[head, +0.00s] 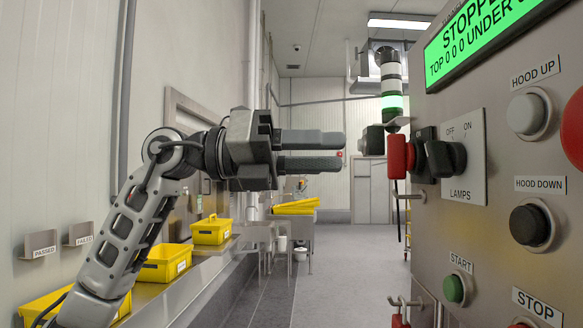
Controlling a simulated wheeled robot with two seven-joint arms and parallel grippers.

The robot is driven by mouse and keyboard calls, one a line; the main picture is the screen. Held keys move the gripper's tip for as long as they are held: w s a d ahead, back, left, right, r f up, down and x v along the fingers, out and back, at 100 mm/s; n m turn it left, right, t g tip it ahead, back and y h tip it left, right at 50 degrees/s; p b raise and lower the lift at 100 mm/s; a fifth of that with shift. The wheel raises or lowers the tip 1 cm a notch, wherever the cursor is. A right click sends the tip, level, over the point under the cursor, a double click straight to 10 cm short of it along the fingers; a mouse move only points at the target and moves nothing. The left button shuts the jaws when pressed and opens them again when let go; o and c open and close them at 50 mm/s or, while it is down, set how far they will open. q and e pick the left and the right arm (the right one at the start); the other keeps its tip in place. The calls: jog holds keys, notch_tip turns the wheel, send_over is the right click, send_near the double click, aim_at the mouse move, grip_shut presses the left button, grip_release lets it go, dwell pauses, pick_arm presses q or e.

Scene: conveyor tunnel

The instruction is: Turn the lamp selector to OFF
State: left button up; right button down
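The lamp selector is a black knob (445,159) on a light plate (466,183) marked OFF, ON and LAMPS, on the left part of the control panel. Seen at a slant, it does not clearly show which mark it points to. My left gripper (344,152) is left of the panel, apart from the knob, with its fingers pointing right. A narrow gap shows between the fingers and nothing is in it. My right gripper is not in view.
A red handle (398,157) juts out left of the selector. The panel has a HOOD UP button (526,113), a HOOD DOWN button (531,225), a START button (454,288) and a green display (480,40). Yellow bins (211,231) stand on the left ledge.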

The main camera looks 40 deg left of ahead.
pick_arm(q)
jog(key=v, duration=0.3)
jog(key=shift+s+a, duration=0.2)
jog(key=shift+a, duration=0.05)
